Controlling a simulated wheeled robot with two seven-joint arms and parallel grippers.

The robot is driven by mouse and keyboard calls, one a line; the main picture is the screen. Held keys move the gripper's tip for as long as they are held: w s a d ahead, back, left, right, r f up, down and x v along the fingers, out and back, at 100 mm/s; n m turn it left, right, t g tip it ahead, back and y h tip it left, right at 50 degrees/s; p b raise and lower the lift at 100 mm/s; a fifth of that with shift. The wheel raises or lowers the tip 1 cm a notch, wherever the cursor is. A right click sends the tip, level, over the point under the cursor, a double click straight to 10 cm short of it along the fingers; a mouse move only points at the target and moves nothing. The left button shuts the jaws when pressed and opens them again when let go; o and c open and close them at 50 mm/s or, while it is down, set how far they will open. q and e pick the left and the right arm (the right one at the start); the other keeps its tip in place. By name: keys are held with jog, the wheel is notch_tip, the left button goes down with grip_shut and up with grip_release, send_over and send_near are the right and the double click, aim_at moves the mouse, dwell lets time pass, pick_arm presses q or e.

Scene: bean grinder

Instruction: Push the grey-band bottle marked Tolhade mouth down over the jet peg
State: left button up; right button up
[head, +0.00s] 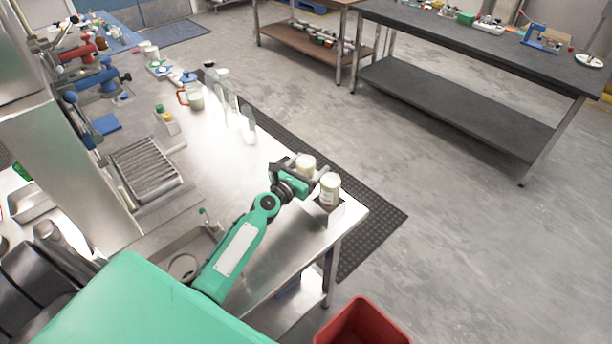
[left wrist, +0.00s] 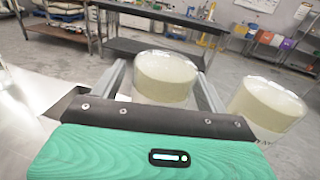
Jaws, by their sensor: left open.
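My left gripper (head: 307,180) is open at the near right corner of the steel counter. Its two fingers lie either side of a clear-walled bottle with pale cream contents, seen in the left wrist view (left wrist: 166,78) and partly hidden by the gripper in the head view (head: 306,162). A second similar bottle (head: 330,188) stands just to the right, outside the fingers; it also shows in the left wrist view (left wrist: 266,104). Its label is too small to read. I cannot make out a grey band, the name Tolhade or the jet peg. My right gripper is not in view.
A metal holder (head: 326,213) sits under the second bottle at the counter edge. A sink (head: 172,248) and a slatted drain tray (head: 146,168) lie to the left. Clear glassware (head: 247,128) stands farther back along the edge. A red bin (head: 362,322) is on the floor.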

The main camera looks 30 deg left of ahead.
pick_arm(q)
jog(key=c, duration=1)
jog(key=shift+r, duration=0.1)
jog(key=shift+c, duration=0.2)
